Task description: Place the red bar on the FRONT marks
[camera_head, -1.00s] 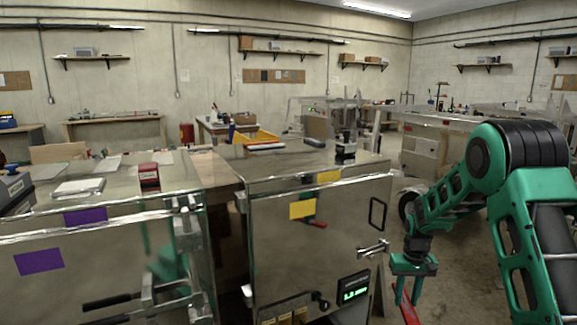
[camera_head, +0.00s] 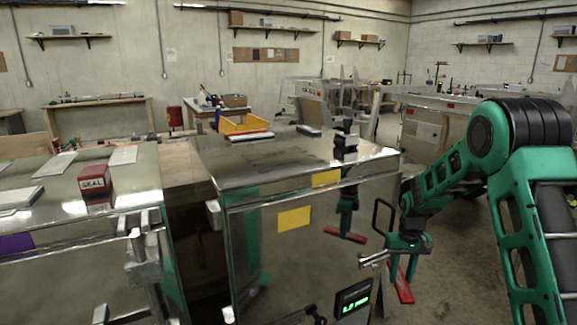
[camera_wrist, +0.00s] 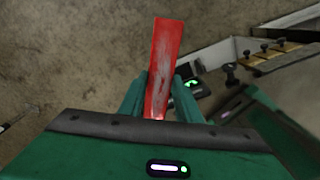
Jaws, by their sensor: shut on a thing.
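The red bar (camera_wrist: 164,60) is held between the green fingers of my gripper (camera_wrist: 160,98) in the wrist view, and its free end points away from the palm. In the head view my gripper (camera_head: 405,258) hangs to the right of the nearer metal trailer box (camera_head: 330,240), with the red bar (camera_head: 402,285) below it. The bar is above the concrete floor and apart from the box. The polished box front shows a reflection of the bar and arm. I cannot make out any marks labelled FRONT.
A yellow patch (camera_head: 294,218) is on the box front, beside a door latch (camera_head: 374,259) and a lit green display (camera_head: 355,302). A red SEAL block (camera_head: 95,186) stands on the left metal box. A yellow tray (camera_head: 244,126) is behind. Floor at right is open.

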